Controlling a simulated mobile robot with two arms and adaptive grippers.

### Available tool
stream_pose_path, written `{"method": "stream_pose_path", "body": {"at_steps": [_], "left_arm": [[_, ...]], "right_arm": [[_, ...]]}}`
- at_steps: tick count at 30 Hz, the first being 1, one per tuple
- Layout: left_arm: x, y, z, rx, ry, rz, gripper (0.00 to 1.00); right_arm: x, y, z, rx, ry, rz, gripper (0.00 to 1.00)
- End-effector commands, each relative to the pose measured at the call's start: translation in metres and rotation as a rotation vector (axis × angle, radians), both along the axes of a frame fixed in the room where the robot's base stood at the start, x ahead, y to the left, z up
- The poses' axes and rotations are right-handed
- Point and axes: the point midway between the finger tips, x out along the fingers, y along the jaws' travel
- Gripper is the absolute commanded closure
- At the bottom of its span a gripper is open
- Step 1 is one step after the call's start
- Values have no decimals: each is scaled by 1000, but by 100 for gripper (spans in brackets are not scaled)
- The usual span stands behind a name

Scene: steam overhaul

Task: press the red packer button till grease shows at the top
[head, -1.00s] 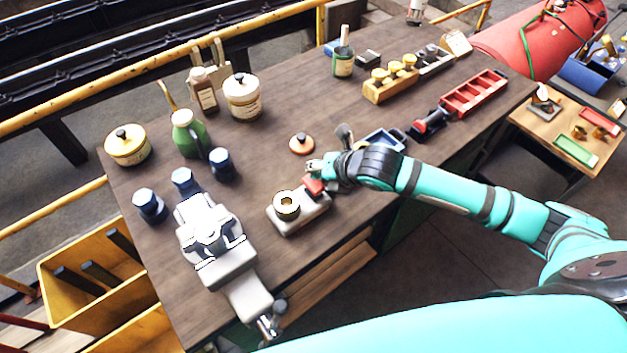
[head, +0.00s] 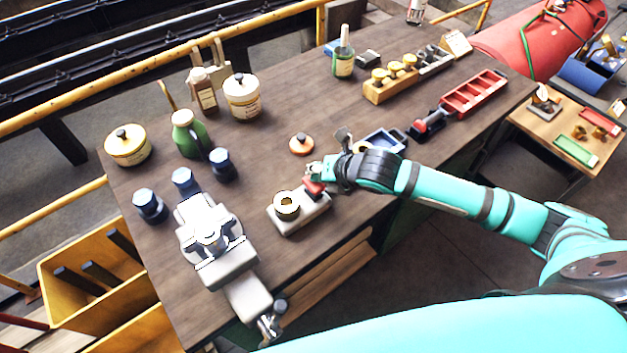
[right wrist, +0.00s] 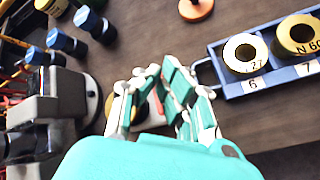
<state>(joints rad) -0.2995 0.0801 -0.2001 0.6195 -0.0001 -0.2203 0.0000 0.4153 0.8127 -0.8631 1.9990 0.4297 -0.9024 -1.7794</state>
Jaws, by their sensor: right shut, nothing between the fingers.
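The packer is a small grey block (head: 300,222) on the workbench, with a brass cup (head: 287,204) on its left part and a red button (head: 314,186) on its right part. My right gripper (head: 314,174) is shut and empty, its fingertips at the red button; they seem to touch it, but how far it is pressed I cannot tell. In the right wrist view the fingers (right wrist: 158,92) hide most of the packer; a bit of red button (right wrist: 154,104) shows between them. Whether grease shows at the cup's top is too small to tell. My left gripper is not in view.
A blue tray (right wrist: 236,93) with numbered brass rings lies right of the packer. An orange-red lid (head: 302,144) lies behind it. A grey vise (head: 216,243) stands to the left.

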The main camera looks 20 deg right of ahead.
Motion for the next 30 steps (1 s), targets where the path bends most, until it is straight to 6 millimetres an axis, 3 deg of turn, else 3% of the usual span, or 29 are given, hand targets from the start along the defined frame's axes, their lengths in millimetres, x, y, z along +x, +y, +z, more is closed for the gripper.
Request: {"method": "stream_pose_path", "body": {"at_steps": [30], "left_arm": [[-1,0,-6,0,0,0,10]], "right_arm": [[0,0,-12,-1,3,0,100]]}}
